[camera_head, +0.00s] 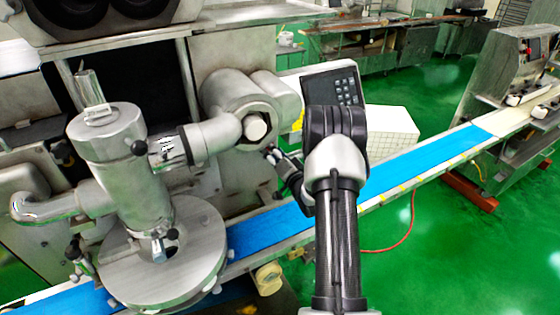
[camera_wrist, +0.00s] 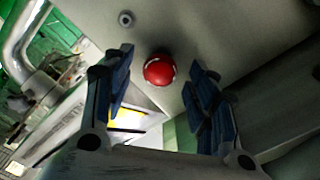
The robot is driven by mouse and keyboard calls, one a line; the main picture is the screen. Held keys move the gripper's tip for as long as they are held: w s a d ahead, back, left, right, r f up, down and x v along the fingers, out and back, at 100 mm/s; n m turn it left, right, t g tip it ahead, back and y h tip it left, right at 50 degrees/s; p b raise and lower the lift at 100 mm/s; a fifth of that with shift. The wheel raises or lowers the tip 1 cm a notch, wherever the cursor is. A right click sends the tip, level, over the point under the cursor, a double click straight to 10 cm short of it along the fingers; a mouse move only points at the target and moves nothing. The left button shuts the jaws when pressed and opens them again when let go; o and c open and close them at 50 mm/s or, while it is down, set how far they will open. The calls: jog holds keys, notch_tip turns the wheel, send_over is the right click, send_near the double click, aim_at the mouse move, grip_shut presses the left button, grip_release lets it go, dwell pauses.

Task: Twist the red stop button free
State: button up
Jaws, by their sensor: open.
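The red stop button (camera_wrist: 159,70) is a round red knob with pale marks at its edge, on a grey panel. In the wrist view it shows between and beyond the two blue-padded fingers of my gripper (camera_wrist: 162,90). The fingers are spread apart and nothing is held between them. In the head view my gripper (camera_head: 272,155) is small and dark, close to the machine front below the large steel pipe joint. The button does not show in the head view.
A blue conveyor belt (camera_head: 400,173) runs below my arm. A steel hopper assembly (camera_head: 125,165) stands at left, with a round steel plate (camera_head: 165,262) under it. A keypad panel (camera_head: 335,88) and a white box (camera_head: 392,130) are behind my arm.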

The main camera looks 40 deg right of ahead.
jog(key=v, duration=1)
jog(key=shift+s, duration=0.25)
